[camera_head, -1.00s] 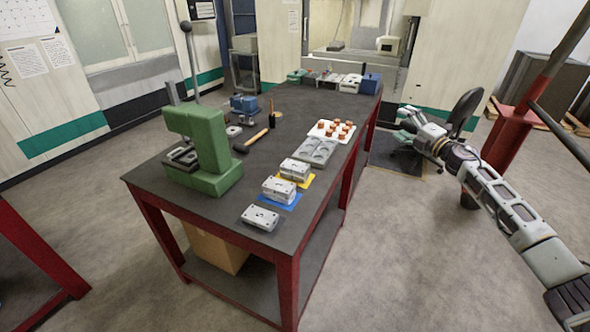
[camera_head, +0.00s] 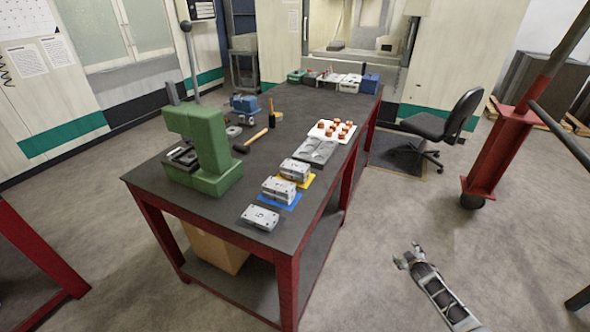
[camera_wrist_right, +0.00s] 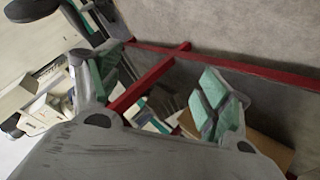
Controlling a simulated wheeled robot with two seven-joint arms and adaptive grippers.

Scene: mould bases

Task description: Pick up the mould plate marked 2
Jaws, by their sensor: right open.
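Three grey mould blocks stand along the right edge of the workbench. My left gripper is not in view.
A green press (camera_head: 205,150) and a hammer (camera_head: 255,138) are on the bench (camera_head: 180,205). A grey moulded tray (camera_head: 317,150) and a white tray with orange pieces (camera_head: 322,137) lie behind the blocks. A chair (camera_head: 440,125) and red post (camera_head: 495,165) stand right. Floor between is clear.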

